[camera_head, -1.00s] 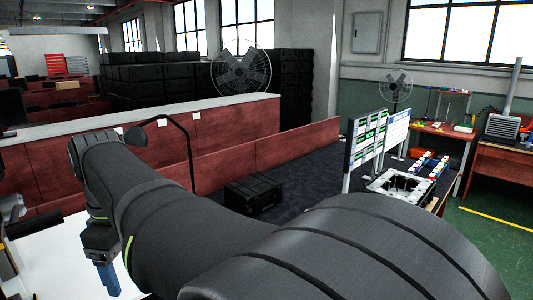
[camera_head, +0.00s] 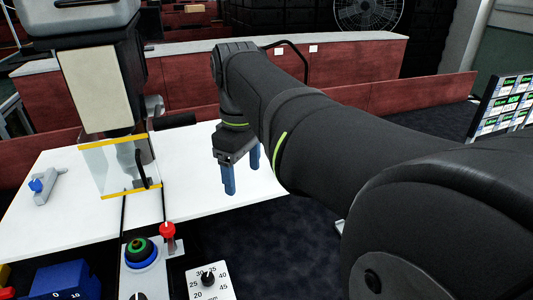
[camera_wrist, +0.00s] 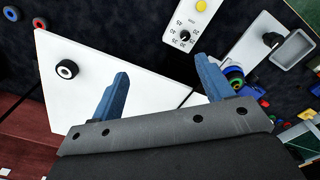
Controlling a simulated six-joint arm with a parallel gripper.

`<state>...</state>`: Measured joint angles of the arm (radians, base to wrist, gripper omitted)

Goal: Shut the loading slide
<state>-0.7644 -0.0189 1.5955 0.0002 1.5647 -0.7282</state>
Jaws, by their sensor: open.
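I cannot tell for sure which part is the loading slide. A clear box with yellow edges (camera_head: 118,165) stands under the dark machine head at the left of the head view. In front of it is a grey panel with a green-and-black button in a blue ring (camera_head: 140,250) and a red knob (camera_head: 167,232). In the wrist view a grey tray (camera_wrist: 292,47) sits beside a black knob (camera_wrist: 272,40). My gripper (camera_head: 241,178) has blue fingers, apart and empty, right of the clear box. It also shows in the wrist view (camera_wrist: 162,70).
A white table (camera_head: 60,225) lies under the machine. A small blue-topped grey part (camera_head: 45,187) lies on it. A white dial plate (camera_head: 209,282) and a blue block (camera_head: 68,280) are in front. A red partition (camera_head: 400,95) stands behind.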

